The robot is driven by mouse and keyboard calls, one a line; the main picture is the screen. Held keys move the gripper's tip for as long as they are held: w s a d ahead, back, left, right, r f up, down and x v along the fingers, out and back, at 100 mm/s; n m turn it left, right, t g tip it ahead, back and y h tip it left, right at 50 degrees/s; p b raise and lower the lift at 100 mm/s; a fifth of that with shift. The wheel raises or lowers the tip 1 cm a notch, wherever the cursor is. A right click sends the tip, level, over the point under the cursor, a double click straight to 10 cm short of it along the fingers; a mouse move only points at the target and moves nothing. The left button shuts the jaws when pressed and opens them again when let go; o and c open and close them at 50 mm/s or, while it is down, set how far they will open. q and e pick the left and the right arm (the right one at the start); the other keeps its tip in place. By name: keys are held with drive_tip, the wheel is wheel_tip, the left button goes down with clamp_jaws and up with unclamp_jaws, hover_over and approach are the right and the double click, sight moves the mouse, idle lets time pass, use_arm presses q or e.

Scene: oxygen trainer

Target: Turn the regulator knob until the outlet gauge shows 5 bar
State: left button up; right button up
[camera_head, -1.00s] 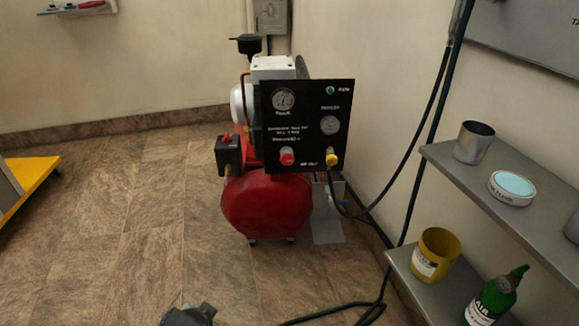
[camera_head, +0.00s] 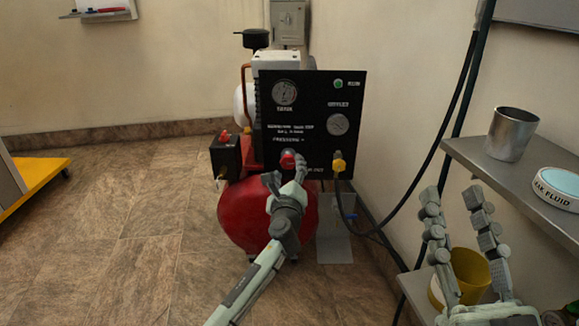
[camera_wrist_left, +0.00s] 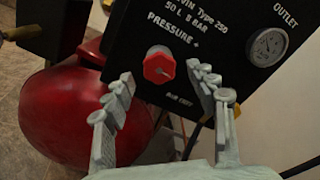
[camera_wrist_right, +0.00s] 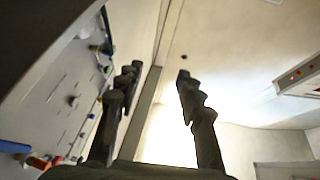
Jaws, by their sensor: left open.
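The red regulator knob (camera_head: 287,158) sits low on the black panel (camera_head: 350,90) of the compressor. In the left wrist view the knob (camera_wrist_left: 158,67) lies between and beyond the open fingers of my left gripper (camera_wrist_left: 163,95), apart from both. In the head view my left gripper (camera_head: 287,180) is right in front of the knob and overlaps it. The outlet gauge (camera_head: 338,124) is to the knob's upper right; it also shows in the left wrist view (camera_wrist_left: 268,47), its reading too small to tell. My right gripper (camera_head: 457,225) is open and empty by the shelf.
The red tank (camera_head: 235,215) is below the panel. A yellow outlet fitting (camera_head: 339,163) sits right of the knob, with a black hose near it. A metal shelf (camera_head: 465,148) on the right holds a metal cup (camera_head: 511,133) and a tin (camera_head: 560,187); a yellow pot (camera_head: 470,268) is below.

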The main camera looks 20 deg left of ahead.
sight(289, 163)
use_arm(q)
drive_tip(key=shift+b+x, duration=0.3)
drive_tip(key=shift+x, duration=1.7)
use_arm(e)
drive_tip(key=shift+s+d+r+t, duration=0.15)
drive_tip(key=shift+s+r+t, duration=0.05)
drive_tip(key=shift+r+t, duration=0.15)
drive_tip(key=shift+s+d+r+t, duration=0.15)
drive_tip(key=shift+r+t, duration=0.1)
drive_tip(key=shift+r, duration=0.1)
use_arm(q)
drive_tip(key=c, duration=1.2)
